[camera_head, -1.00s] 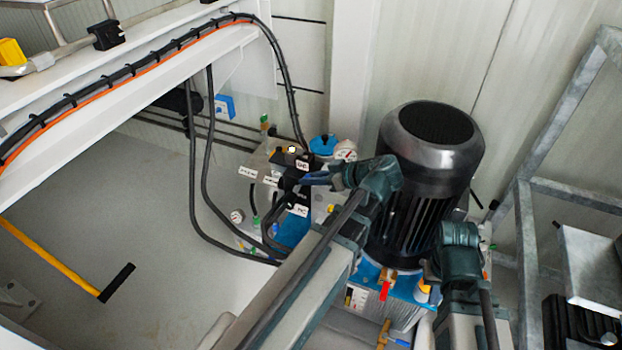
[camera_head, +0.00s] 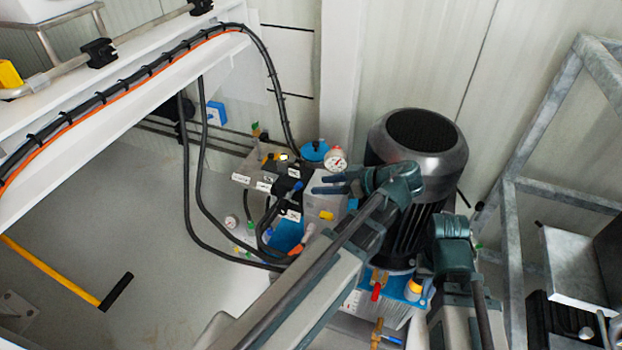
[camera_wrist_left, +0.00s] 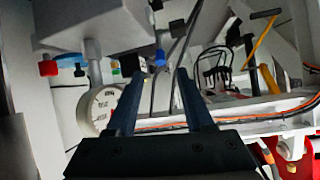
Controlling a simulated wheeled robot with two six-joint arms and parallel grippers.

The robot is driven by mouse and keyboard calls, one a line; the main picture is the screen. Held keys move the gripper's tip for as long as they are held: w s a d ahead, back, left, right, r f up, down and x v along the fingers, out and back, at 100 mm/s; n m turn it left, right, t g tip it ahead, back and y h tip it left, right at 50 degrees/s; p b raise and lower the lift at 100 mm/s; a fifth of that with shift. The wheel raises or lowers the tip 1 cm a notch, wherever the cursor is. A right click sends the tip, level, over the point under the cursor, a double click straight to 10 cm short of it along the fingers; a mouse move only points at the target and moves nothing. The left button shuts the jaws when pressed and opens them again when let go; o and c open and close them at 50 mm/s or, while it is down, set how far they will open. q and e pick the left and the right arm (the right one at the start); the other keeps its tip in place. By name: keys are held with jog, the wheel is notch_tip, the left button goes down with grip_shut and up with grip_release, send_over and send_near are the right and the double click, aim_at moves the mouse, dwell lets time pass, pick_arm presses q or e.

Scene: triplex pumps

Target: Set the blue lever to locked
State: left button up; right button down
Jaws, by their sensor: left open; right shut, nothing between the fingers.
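A small blue lever end (camera_head: 298,186) shows at the dark valve block of the pump unit, just left of my left gripper (camera_head: 316,185). A blue piece (camera_wrist_left: 160,58) also shows in the left wrist view, beyond and between my open fingertips (camera_wrist_left: 155,78). The fingers are empty and appear apart from it. I cannot tell the lever's position or whether both views show the same part. The right arm's end (camera_head: 455,228) is beside the motor at the right; its fingers cannot be made out and nothing is visibly held.
The black motor (camera_head: 415,165) stands right of my left gripper. A pressure gauge (camera_head: 335,160) sits just above it and shows left of the fingers in the wrist view (camera_wrist_left: 100,108). Black hoses (camera_head: 205,190) hang left. A red-handled valve (camera_head: 376,291) is below the motor.

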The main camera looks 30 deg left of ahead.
pick_arm(q)
jog(key=shift+p+v, duration=0.65)
jog(key=shift+v, duration=1.4)
